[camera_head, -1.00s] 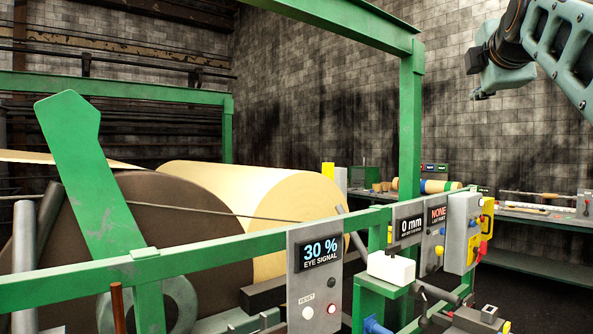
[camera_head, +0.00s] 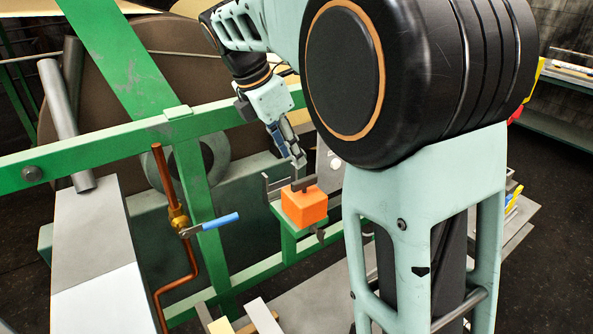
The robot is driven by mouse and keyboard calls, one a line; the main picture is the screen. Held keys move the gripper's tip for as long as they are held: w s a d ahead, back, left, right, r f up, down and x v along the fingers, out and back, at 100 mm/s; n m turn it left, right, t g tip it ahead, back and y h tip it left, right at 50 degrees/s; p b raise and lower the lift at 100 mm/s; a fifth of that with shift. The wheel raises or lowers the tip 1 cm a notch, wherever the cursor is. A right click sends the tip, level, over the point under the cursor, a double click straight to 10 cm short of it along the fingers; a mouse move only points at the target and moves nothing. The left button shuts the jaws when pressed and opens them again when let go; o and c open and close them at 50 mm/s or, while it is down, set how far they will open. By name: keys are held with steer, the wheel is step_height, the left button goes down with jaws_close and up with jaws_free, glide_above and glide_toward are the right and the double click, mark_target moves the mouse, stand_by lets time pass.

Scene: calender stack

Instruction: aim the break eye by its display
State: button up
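An orange box (camera_head: 305,208), which looks like the break eye, sits on a green bracket (camera_head: 288,242) at the frame. A dark bar (camera_head: 303,184) lies across its top. My gripper (camera_head: 297,162) points down just above this bar, seen from the side. Whether its fingers are apart or touch the bar is unclear. The grey display panel (camera_head: 328,158) shows only a sliver with a white button beside my arm. Its screen is hidden, so no reading is visible now.
A green rail (camera_head: 110,145) crosses behind the gripper. A copper pipe (camera_head: 160,265) with a blue-handled valve (camera_head: 220,222) stands left of the box. A grey-topped surface (camera_head: 90,240) fills the lower left. My arm covers the centre right.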

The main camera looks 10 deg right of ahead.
mark_target(304, 179)
steer(key=x, duration=0.8)
steer(key=shift+f, duration=0.2)
steer(key=shift+w, duration=0.1)
jaws_close()
